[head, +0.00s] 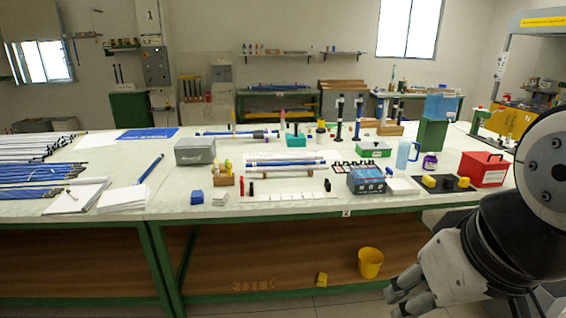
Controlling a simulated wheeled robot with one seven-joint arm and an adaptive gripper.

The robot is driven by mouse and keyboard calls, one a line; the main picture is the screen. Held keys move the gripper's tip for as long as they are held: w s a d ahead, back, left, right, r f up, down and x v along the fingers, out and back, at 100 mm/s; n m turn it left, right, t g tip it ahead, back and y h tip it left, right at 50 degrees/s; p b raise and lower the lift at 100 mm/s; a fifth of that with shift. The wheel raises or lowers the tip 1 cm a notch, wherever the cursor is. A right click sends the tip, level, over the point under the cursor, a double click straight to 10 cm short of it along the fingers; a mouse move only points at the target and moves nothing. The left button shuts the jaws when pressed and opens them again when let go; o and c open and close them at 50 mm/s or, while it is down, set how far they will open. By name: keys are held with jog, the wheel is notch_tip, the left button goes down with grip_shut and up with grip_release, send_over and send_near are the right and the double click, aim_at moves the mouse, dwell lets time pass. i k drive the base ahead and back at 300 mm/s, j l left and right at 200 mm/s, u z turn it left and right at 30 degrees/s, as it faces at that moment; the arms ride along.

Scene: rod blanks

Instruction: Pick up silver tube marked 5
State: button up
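Several long silver-white tubes (35,146) lie bundled at the far left of the white workbench (330,210), their ends pointing right. No number 5 is readable on any of them, so I cannot tell which tube is the marked one. A pale tube with blue parts (285,161) lies crosswise near the bench middle. My gripper (396,299) hangs at the lower right, in front of the bench edge and far from the tubes. Its fingers are partly cut off by the frame, and their opening is unclear.
Blue rods (40,174) lie in front of the silver bundle, beside paper pads (78,196). A grey box (195,151), blue-grey case (366,180) and red box (483,169) stand on the bench. A yellow bucket (370,262) sits below. The front bench strip is mostly clear.

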aim_at(266, 159)
jog(key=i+j, duration=0.1)
jog(key=i, duration=1.35)
jog(key=i+j, duration=0.1)
jog(key=i, duration=1.3)
